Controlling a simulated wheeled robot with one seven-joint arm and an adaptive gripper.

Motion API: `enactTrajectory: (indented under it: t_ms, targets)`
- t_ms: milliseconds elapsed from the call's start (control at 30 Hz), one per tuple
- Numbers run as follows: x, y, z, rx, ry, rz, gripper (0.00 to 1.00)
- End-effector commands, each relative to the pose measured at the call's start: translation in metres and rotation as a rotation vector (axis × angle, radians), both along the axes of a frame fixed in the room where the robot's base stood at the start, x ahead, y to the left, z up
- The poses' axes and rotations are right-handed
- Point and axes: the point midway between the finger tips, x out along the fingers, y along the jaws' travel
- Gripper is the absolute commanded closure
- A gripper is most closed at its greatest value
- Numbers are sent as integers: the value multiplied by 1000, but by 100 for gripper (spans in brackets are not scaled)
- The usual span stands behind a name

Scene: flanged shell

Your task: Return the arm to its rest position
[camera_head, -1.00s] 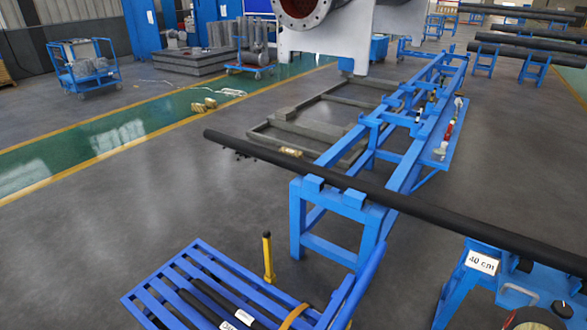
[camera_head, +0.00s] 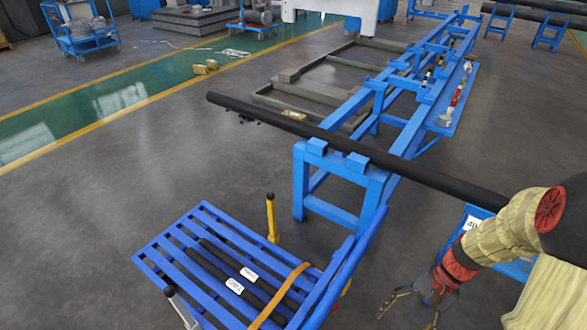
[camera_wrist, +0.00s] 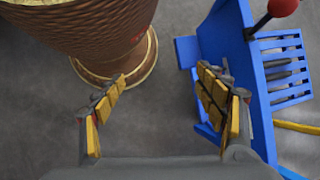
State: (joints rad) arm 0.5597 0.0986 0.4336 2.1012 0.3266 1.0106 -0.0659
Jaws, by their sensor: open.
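My arm reaches in from the right edge in the head view, in a pale yellow cover. My gripper (camera_head: 410,306) hangs low at its end, fingers spread and empty, over the floor right of the blue slatted cart (camera_head: 165,262). A blue slatted frame (camera_wrist: 262,82) with a red-knobbed lever (camera_wrist: 284,8) stands beyond the right finger.
A long black pipe (camera_head: 300,128) lies across a blue stand (camera_head: 345,170), passing behind my arm. Labelled black rods (camera_head: 215,275) and an orange strap (camera_head: 280,295) lie on the cart. A yellow post (camera_head: 271,218) stands behind it. Open floor (camera_head: 110,180) spreads left.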

Motion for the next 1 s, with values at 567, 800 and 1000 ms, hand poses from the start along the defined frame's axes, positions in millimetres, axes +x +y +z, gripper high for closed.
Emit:
enactTrajectory:
  t_ms: [567,800,1000]
  targets:
    - [-8,32,186,-485,-517,459,29]
    - [-16,68,257,-559,-767,562,29]
    - [-19,89,286,-562,-875,614,29]
